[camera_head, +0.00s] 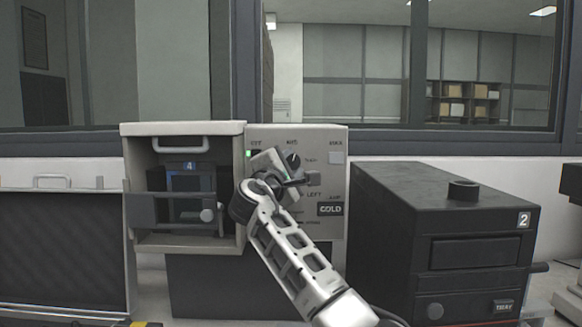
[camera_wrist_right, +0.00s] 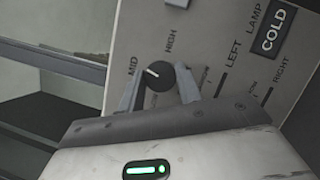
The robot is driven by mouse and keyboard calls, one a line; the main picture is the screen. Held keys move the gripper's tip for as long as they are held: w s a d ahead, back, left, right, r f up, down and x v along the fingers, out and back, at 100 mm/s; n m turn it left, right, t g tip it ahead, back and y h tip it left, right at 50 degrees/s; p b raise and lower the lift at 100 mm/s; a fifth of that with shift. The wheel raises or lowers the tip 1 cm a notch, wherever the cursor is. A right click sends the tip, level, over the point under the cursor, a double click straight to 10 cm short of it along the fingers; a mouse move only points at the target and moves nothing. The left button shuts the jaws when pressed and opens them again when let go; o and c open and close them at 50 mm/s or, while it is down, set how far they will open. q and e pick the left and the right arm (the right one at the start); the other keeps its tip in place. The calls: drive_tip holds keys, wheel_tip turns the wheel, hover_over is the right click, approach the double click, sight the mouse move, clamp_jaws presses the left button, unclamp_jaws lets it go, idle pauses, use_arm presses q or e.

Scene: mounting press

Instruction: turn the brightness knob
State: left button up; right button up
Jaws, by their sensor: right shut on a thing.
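The grey control panel (camera_head: 335,215) stands behind my right gripper in the head view. A dark round knob (camera_wrist_right: 157,78) with a pale pointer line shows in the wrist view, between the MID and HIGH labels; I take it as the brightness knob, though no brightness label is readable. My right gripper (camera_wrist_right: 160,88) has one finger on each side of this knob and is shut on it. In the head view the right gripper (camera_head: 280,166) and its wrist cover part of the panel's lettering. My left gripper is not in view.
An open-fronted box (camera_head: 181,128) with a device marked 4 adjoins the panel's left side. A large black machine (camera_head: 440,220) marked 2 stands to the right. A COLD label (camera_head: 330,209) is on the panel. A dark case (camera_head: 60,250) stands at far left.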

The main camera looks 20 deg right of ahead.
drive_tip(key=shift+m+g, duration=0.5)
drive_tip(key=shift+m, duration=0.5)
drive_tip(key=m+g+p, duration=0.1)
drive_tip(key=m, duration=0.1)
drive_tip(key=shift+a+r+m, duration=0.1)
drive_tip(key=shift+r+m, duration=0.05)
drive_tip(key=shift+m, duration=0.25)
drive_tip(key=shift+m+y, duration=0.5)
drive_tip(key=shift+m, duration=0.3)
drive_tip(key=m+g+y, duration=0.1)
drive_tip(key=m, duration=0.2)
drive_tip(key=shift+p, duration=0.3)
drive_tip(key=shift+m+y, duration=0.6)
drive_tip(key=shift+m, duration=0.4)
drive_tip(key=shift+g, duration=0.3)
drive_tip(key=shift+r, duration=0.1)
drive_tip(key=o, duration=1)
